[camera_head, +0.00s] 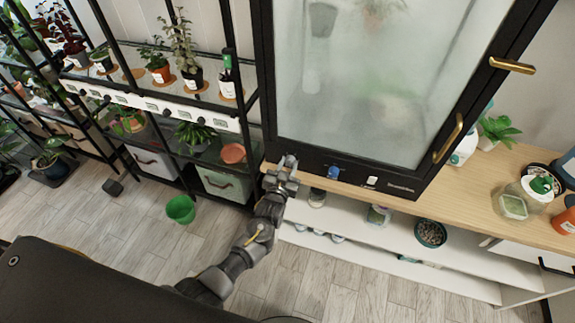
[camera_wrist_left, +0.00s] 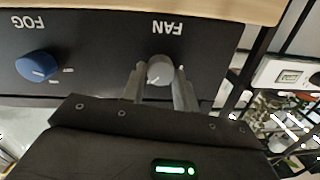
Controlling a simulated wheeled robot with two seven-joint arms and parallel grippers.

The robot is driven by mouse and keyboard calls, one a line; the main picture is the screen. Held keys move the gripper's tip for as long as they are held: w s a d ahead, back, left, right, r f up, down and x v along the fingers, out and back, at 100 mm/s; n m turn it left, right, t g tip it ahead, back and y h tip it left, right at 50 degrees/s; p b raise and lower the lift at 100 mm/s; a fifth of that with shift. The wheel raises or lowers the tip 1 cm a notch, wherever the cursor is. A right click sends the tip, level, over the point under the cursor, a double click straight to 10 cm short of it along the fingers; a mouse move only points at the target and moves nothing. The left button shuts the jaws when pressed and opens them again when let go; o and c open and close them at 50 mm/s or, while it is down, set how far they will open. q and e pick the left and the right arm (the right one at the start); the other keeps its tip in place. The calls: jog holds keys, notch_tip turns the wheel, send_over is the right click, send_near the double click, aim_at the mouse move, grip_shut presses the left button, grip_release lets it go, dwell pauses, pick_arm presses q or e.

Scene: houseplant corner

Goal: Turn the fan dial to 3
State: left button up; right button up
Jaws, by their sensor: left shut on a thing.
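The grey fan dial (camera_wrist_left: 159,70) sits on a dark panel under the upside-down word FAN in the left wrist view. My left gripper (camera_wrist_left: 160,84) is shut on it, with one finger on each side. In the head view my left gripper (camera_head: 285,171) reaches the lower left corner of the frosted cabinet (camera_head: 360,80) and hides the fan dial. The numbers around the dial cannot be read. My right gripper is not in view.
A blue fog dial (camera_wrist_left: 37,67) is beside the fan dial; it also shows in the head view (camera_head: 333,172). A white switch (camera_head: 372,181) is further right. A wooden counter (camera_head: 460,200) runs below the cabinet. A plant rack (camera_head: 160,100) stands at left, with a green bucket (camera_head: 180,209) on the floor.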

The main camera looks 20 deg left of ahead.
pick_arm(q)
jog(key=m, duration=0.4)
jog(key=shift+f, duration=0.1)
jog(key=m, duration=0.5)
jog(key=shift+d+t+y, duration=0.1)
jog(key=shift+t+y, duration=0.2)
jog(key=shift+y, duration=0.1)
jog(key=o, duration=1)
jog(key=shift+c, duration=0.2)
jog(key=shift+s, duration=0.1)
jog(key=s, duration=1)
jog(key=shift+s+b, duration=0.3)
jog(key=shift+s, duration=0.05)
jog(key=shift+d, duration=0.1)
